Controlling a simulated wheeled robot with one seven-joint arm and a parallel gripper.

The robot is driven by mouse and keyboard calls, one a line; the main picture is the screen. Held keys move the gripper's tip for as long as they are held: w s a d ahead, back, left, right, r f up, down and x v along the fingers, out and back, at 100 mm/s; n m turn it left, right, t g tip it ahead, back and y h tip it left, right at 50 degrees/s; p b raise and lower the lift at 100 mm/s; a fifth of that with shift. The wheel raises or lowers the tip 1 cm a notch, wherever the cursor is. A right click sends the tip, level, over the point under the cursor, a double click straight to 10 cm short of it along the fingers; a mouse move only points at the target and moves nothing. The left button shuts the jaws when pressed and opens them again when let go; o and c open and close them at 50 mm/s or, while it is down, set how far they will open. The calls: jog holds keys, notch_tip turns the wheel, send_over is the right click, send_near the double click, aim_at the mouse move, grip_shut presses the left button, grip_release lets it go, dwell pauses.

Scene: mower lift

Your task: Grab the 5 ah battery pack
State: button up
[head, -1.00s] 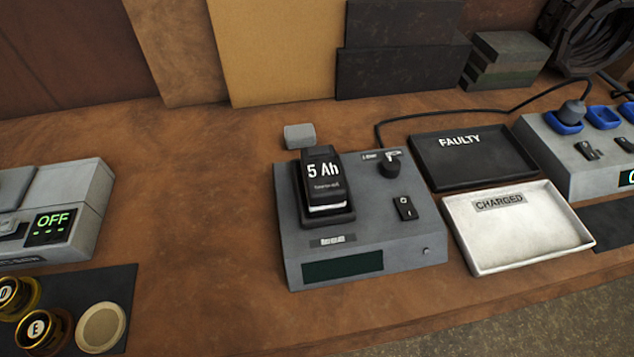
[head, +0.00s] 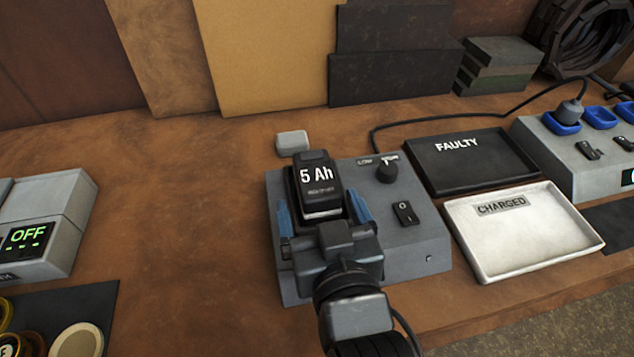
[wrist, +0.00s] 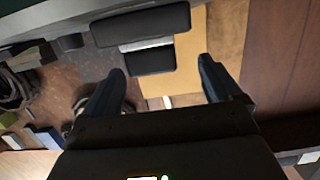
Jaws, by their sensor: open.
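The black 5 Ah battery pack (head: 318,182) stands in the socket of the grey charger (head: 415,240), its white label facing me. My gripper (head: 324,212) is open in front of it, with one blue finger to the left of the pack's lower part and the other to the right. In the wrist view a dark block that looks like the pack (wrist: 150,50) lies beyond and between the spread fingertips (wrist: 160,80). I see no clear contact. My gripper hides the charger's front display.
A black FAULTY tray (head: 470,180) and a white CHARGED tray (head: 520,255) lie right of the charger. A black cable (head: 440,122) runs behind it to a socket unit. A small grey block (head: 292,143) is behind the charger.

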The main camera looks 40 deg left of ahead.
aim_at(318, 180)
jog(key=x, duration=0.4)
jog(key=p+x, duration=0.1)
jog(key=shift+w+f, duration=0.15)
jog(key=shift+w, duration=0.45)
jog(key=c, duration=1.6)
jog(key=shift+o, duration=0.2)
jog(key=shift+r, duration=0.2)
